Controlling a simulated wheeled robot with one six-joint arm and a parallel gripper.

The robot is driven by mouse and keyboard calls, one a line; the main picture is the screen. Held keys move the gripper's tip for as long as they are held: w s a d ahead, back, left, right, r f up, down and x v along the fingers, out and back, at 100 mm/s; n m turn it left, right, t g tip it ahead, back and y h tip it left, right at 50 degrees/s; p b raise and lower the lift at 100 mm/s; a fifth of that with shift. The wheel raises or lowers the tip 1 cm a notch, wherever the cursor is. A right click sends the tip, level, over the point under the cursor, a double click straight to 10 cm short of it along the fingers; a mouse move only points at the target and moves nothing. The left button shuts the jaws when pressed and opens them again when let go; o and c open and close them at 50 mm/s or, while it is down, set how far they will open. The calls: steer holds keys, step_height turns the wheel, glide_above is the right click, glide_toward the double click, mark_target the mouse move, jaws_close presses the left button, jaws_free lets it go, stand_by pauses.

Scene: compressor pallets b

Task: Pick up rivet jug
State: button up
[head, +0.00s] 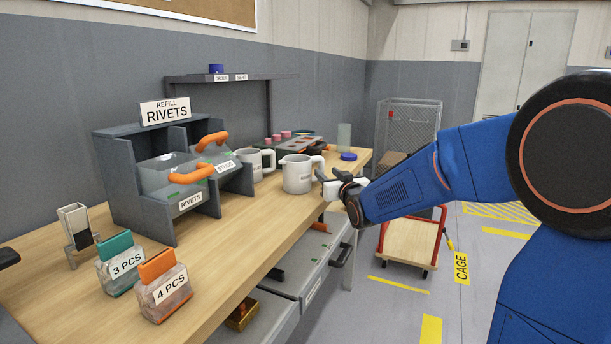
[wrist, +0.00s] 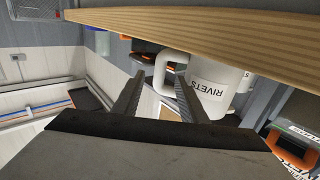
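The rivet jug is a pale grey jug (head: 297,174) with a spout and a side handle, upright near the workbench's front edge. In the wrist view, turned upside down, the jug (wrist: 217,88) shows the word RIVETS, and its handle (wrist: 163,72) faces the gap between my fingers. My gripper (head: 333,180) is just right of the jug in the head view. In the wrist view my gripper (wrist: 160,80) is open, one finger on each side of the handle's direction. The right finger overlaps the jug's outline; I cannot tell if it touches.
A second jug (head: 255,162) stands behind left. A grey bin rack (head: 150,203) holds bins with orange handles. Two labelled containers, teal-topped (head: 119,263) and orange-topped (head: 164,285), stand in front. Open drawers (head: 308,262) lie below the bench edge (wrist: 200,35).

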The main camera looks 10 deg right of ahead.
mark_target(322, 170)
steer(key=shift+w+a+f, duration=0.1)
steer(key=shift+w+a, duration=0.05)
steer(key=shift+w, duration=0.9)
steer(key=shift+w+a+f, duration=0.1)
steer(key=shift+w+a, duration=0.05)
steer(key=shift+w, duration=0.9)
steer(key=shift+w+a+f, duration=0.1)
steer(key=shift+w+a, duration=0.05)
steer(key=shift+w, duration=0.9)
jaws_close()
steer(key=shift+r, duration=0.15)
